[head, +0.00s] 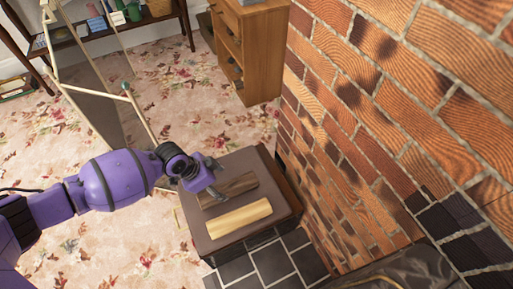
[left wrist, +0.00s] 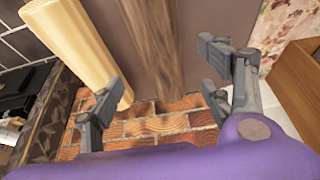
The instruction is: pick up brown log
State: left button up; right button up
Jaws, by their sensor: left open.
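The brown log (head: 232,188) lies on the flat top of a dark brown box (head: 268,212) in the head view. A pale yellow log (head: 239,217) lies beside it, nearer the camera, roughly parallel. My left gripper (head: 210,178) is at the brown log's left end, partly hiding that end. In the left wrist view my left gripper (left wrist: 160,88) has its fingers spread apart with nothing between them. The brown log (left wrist: 153,42) runs toward the gap between the fingers there. The pale log (left wrist: 80,45) is close to the left finger. My right gripper is out of view.
A brick wall (head: 390,120) rises just right of the box. A wooden drawer cabinet (head: 255,50) stands behind. A folding glass screen (head: 95,85) is behind my left arm. Dark tiles (head: 270,262) lie in front of the box. Flowered carpet (head: 130,230) is open on the left.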

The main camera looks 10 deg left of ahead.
aim_at(224, 187)
pick_arm(q)
jog(key=shift+b+x, duration=0.35)
jog(key=shift+x, duration=0.8)
jog(key=shift+f, duration=0.4)
jog(key=b+x, duration=0.2)
jog(key=x, duration=0.2)
jog(key=shift+w+f, duration=0.2)
jog(key=shift+f, duration=0.05)
jog(key=shift+r, duration=0.15)
jog(key=shift+c, duration=0.4)
jog(key=c, duration=1.4)
jog(key=shift+c, duration=0.8)
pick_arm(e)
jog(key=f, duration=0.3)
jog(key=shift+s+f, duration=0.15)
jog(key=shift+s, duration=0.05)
